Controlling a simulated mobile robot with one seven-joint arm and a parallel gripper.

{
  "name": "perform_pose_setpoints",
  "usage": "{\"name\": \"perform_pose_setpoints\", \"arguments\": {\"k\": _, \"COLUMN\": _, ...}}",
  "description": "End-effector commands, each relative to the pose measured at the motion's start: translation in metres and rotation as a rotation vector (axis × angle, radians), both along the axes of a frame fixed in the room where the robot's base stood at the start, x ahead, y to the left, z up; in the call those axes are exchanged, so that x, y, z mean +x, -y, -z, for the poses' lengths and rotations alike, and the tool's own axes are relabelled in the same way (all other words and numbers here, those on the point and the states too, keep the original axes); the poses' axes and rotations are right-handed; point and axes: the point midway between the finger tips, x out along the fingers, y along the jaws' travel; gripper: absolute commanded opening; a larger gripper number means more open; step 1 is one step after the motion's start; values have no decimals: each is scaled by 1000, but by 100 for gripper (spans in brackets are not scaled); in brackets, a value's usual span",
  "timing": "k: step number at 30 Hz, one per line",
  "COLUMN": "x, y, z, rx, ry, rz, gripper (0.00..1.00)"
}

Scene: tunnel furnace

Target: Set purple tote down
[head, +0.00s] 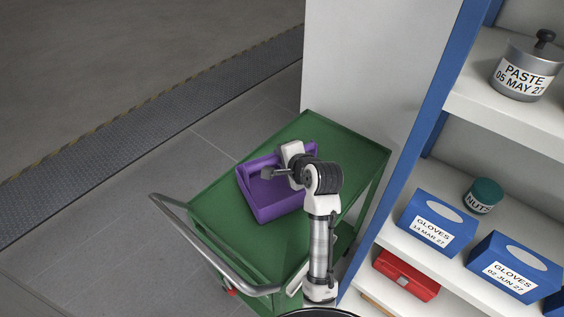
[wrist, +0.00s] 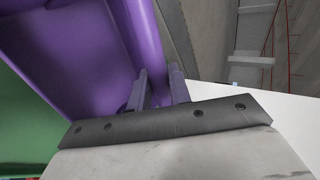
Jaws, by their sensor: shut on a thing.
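The purple tote (head: 272,207) is over the green top of a cart (head: 336,142) in the head view. I cannot tell whether the tote touches the cart top. My gripper (head: 270,174) is at the tote, and my arm hides part of its right side. In the wrist view the tote (wrist: 75,50) fills the upper left, and my gripper (wrist: 160,85) has its two fingers on either side of the tote's rim or handle bar, shut on it. The green cart top (wrist: 25,130) shows below the tote at the left.
A blue-framed shelf unit stands to the right with a paste pot (head: 523,68), a nuts jar (head: 484,195), glove boxes (head: 436,224) and a red case (head: 405,275). The cart's grey push handle (head: 205,247) is at the near left. Open floor (head: 110,185) lies left.

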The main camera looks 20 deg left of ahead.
Motion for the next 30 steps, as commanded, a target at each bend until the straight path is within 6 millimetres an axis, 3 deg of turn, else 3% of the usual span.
{"name": "perform_pose_setpoints", "arguments": {"k": 4, "x": 0, "y": 0, "z": 18, "rx": 2, "ry": -2, "rz": 2, "gripper": 0}}
{"name": "perform_pose_setpoints", "arguments": {"k": 16, "x": 0, "y": 0, "z": 23, "rx": 1, "ry": 1, "rz": 0, "gripper": 0}}
{"name": "perform_pose_setpoints", "arguments": {"k": 17, "x": 0, "y": 0, "z": 24, "rx": 0, "ry": 0, "rz": 0, "gripper": 22}}
{"name": "perform_pose_setpoints", "arguments": {"k": 21, "x": 0, "y": 0, "z": 23, "rx": 0, "ry": 0, "rz": 0, "gripper": 40}}
{"name": "perform_pose_setpoints", "arguments": {"k": 30, "x": 0, "y": 0, "z": 22, "rx": 0, "ry": 0, "rz": 0, "gripper": 41}}
